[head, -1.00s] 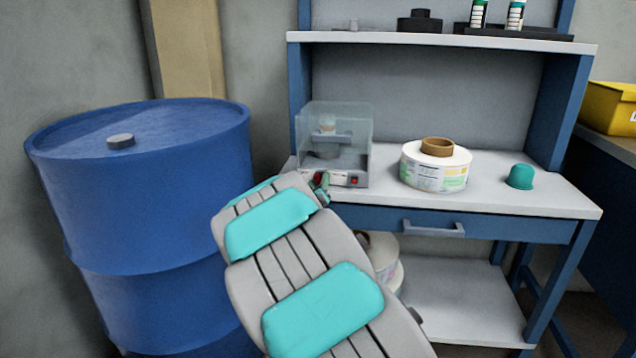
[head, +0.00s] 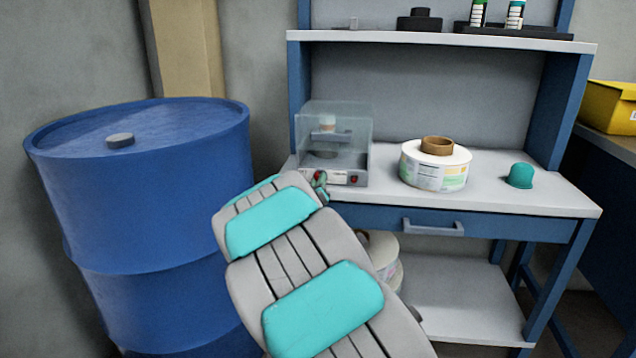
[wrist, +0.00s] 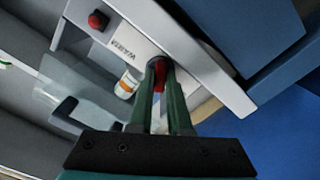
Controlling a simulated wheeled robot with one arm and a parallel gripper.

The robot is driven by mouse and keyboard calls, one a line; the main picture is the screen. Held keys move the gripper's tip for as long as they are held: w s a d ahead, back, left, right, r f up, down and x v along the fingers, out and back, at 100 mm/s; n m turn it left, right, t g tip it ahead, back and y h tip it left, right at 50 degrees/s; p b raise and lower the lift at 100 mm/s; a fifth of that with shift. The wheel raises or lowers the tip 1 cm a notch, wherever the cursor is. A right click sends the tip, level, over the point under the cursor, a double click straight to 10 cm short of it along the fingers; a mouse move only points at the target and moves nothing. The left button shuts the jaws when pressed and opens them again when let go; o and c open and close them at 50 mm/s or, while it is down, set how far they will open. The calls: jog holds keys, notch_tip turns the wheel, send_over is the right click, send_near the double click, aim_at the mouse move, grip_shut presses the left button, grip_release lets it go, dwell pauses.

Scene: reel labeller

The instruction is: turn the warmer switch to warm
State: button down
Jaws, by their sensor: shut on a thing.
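The warmer (head: 345,178) is a small machine with a clear hood, standing at the left end of the bench. Its pale front panel carries red controls. In the wrist view, a label (wrist: 122,44) on the panel appears to read "WARM". My gripper (wrist: 160,78) has its green fingers closed on the red warmer switch (wrist: 159,74), beside this label. The fingers hide much of the switch, so I cannot tell its setting. In the head view my gripper (head: 320,184) is at the panel's left end, partly behind my arm.
A second red control (wrist: 97,20) sits farther along the panel. A large label reel (head: 436,172) and a teal dome (head: 520,176) stand to the right on the bench (head: 480,195). A blue drum (head: 150,200) stands close on the left. The bench's front middle is clear.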

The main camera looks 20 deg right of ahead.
jog(key=shift+f+m+b, duration=0.1)
jog(key=shift+m+b, duration=0.2)
jog(key=shift+m, duration=0.1)
jog(key=shift+m+b, duration=3.6)
jog(key=shift+m, duration=2.9)
jog(key=c, duration=0.9)
grip_release()
jog(key=shift+o, duration=0.2)
jog(key=shift+s, duration=0.1)
jog(key=v, duration=0.7)
jog(key=shift+s+a, duration=0.2)
jog(key=shift+s, duration=0.1)
